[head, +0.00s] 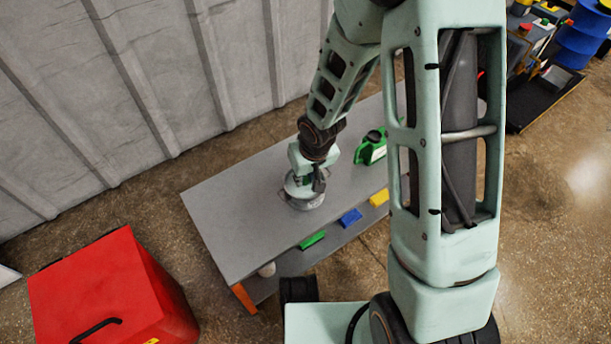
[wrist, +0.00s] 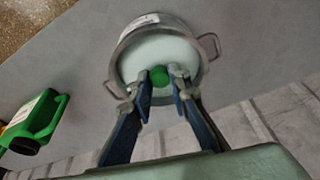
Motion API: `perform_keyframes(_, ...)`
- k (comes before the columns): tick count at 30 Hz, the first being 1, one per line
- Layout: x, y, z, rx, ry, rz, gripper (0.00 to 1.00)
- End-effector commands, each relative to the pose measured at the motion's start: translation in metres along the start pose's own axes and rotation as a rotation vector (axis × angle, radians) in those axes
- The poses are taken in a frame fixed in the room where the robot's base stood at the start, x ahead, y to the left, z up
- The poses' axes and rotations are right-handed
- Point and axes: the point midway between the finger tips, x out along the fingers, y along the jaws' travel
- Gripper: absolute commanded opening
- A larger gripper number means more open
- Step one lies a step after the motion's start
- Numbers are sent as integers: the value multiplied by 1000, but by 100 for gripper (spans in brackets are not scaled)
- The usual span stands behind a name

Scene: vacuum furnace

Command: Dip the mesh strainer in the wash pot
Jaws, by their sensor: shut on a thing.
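The wash pot (head: 304,202) is a round metal pot standing on the grey table. In the wrist view the pot (wrist: 196,35) shows two side handles, a white label and a pale disc or liquid inside its rim. My gripper (head: 308,183) is directly over the pot, pointing down. In the wrist view my gripper (wrist: 163,79) is shut on a small green grip, taken to be the mesh strainer (wrist: 159,76). The strainer's mesh cannot be made out, so I cannot tell how deep it sits in the pot.
Green (head: 312,240), blue (head: 350,216) and yellow (head: 379,197) blocks lie along the front. A red box (head: 100,290) stands lower left. The table's left is clear.

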Motion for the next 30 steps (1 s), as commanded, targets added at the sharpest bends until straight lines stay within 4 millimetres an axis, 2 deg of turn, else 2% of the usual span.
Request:
perform_keyframes(11,-5,0,-2,0,1,0,0)
perform_keyframes(30,-55,0,-16,0,1,0,0)
